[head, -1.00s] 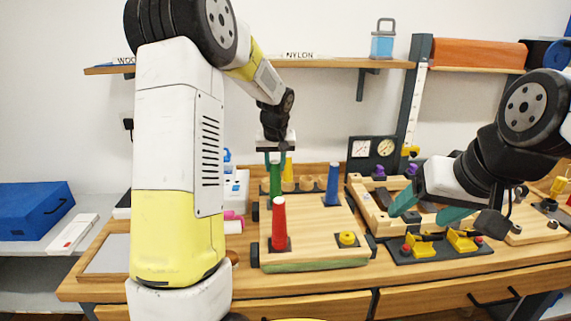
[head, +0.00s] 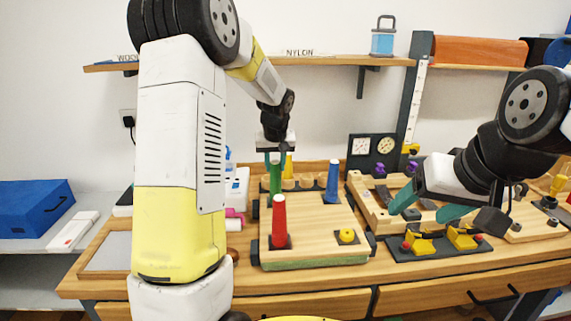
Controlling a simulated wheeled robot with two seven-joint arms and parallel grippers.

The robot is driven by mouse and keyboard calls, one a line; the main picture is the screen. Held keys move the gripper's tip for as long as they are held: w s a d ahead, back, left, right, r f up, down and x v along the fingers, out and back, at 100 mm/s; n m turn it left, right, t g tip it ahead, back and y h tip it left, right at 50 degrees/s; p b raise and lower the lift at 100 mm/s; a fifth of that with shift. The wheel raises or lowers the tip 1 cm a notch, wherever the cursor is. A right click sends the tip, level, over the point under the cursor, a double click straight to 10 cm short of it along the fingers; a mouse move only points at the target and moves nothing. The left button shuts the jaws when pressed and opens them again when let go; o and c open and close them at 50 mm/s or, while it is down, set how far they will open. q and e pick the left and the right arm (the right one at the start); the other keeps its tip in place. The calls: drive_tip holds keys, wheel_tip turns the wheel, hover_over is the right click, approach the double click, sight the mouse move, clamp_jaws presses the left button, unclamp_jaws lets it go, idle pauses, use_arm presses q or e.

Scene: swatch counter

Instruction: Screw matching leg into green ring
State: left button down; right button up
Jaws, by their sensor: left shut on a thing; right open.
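My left gripper (head: 275,157) points down at the back left of the wooden board (head: 310,235) and is shut on the green leg (head: 275,178). The leg is upright; its lower end is partly hidden behind the red leg, and I cannot tell how it sits in a green ring. The red leg (head: 279,220) stands on a dark plate at the board's front left. The blue leg (head: 332,182) stands at the back right. A yellow ring (head: 347,236) lies empty at the front right. My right gripper (head: 428,207) is open and empty, right of the board.
A yellow leg (head: 289,166) stands behind the board near wooden cups (head: 305,183). A fixture with yellow clamps (head: 420,244) lies below my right gripper. A grey tray (head: 107,253) lies at the left. My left arm blocks part of the counter.

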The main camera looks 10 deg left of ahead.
use_arm(q)
drive_tip(key=shift+f, duration=0.1)
drive_tip(key=m+h, duration=0.1)
drive_tip(key=m, duration=0.1)
drive_tip(key=shift+a+m, duration=0.1)
drive_tip(key=shift+m, duration=0.3)
drive_tip(key=m+h, duration=0.2)
drive_tip(key=m, duration=0.3)
drive_tip(key=m+h, duration=0.1)
drive_tip(key=m, duration=0.2)
drive_tip(key=shift+m+g, duration=0.3)
drive_tip(key=shift+g, duration=0.1)
drive_tip(key=m+g+h, duration=0.1)
drive_tip(key=m, duration=0.2)
drive_tip(key=shift+m, duration=0.3)
drive_tip(key=c, duration=1.3)
unclamp_jaws()
